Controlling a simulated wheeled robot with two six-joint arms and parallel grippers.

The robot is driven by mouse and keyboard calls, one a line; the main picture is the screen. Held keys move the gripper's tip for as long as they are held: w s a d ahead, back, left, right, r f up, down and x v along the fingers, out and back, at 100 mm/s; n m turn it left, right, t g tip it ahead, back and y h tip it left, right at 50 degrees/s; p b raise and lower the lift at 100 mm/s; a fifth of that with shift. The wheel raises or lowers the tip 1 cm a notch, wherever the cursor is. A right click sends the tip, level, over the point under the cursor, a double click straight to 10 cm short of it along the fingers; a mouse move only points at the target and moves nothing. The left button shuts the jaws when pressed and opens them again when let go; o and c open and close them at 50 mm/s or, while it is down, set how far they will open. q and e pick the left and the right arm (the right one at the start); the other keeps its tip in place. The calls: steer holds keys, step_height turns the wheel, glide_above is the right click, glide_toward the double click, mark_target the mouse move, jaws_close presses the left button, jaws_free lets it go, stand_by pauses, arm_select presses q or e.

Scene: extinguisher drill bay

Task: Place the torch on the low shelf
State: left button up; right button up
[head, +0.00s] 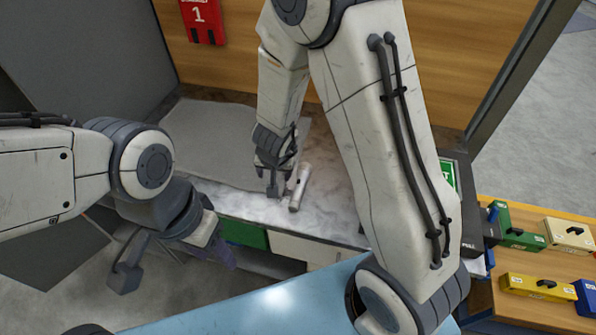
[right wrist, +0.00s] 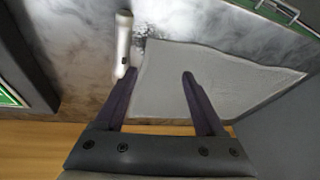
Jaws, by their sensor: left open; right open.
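The torch (head: 300,188) is a pale cylinder lying on the marbled surface (head: 330,222). In the right wrist view the torch (right wrist: 123,42) lies just beyond the tip of the left-hand finger; I cannot tell whether they touch. My right gripper (right wrist: 159,75) is open with nothing between its fingers, and its arm hides part of the surface in the head view (head: 279,188). My left gripper (head: 170,260) is open and empty, in front of the surface at the lower left. I cannot tell whether this marbled surface is the low shelf.
A grey mat (head: 205,145) covers much of the marbled surface. A green box front (head: 243,234) shows below its front edge. A red sign (head: 203,20) hangs on the wooden back wall. Several coloured cases, one yellow (head: 538,287), stand on a wooden table at right.

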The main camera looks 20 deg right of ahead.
steer(key=m+h, duration=0.2)
glide_toward(300, 182)
steer(key=shift+g, duration=0.3)
steer(key=b+x, duration=0.2)
steer(key=x, duration=0.2)
steer(key=shift+a+f, duration=0.1)
steer(key=shift+w+b+x, duration=0.15)
steer(key=shift+b+x, duration=0.3)
steer(key=shift+x, duration=1)
steer(key=shift+w+b+x, duration=0.15)
steer(key=shift+b+x, duration=0.3)
steer(key=shift+x, duration=1)
jaws_close()
